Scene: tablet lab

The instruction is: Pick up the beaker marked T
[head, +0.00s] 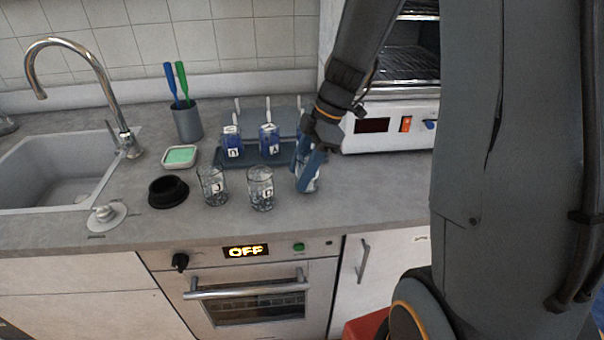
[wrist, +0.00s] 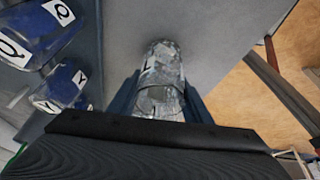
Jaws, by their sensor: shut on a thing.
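My gripper (head: 306,172) is shut on a clear glass beaker (head: 313,185), at the right end of a row of beakers on the counter. In the wrist view the glass (wrist: 162,70) stands between the two blue fingers of my gripper (wrist: 159,98). No letter on this beaker can be read, so I cannot tell whether it is marked T. Whether its base touches the counter is unclear. Two other labelled glass beakers, a left one (head: 211,192) and a middle one (head: 261,194), stand to its left; their letters are too small to read surely.
Blue labelled containers (head: 232,143) stand on a dark tray (head: 225,163) behind the beakers. A black bowl (head: 168,191), a green sponge dish (head: 180,157) and the sink (head: 55,170) lie left. A white appliance (head: 390,137) stands behind right. The counter's front edge is close.

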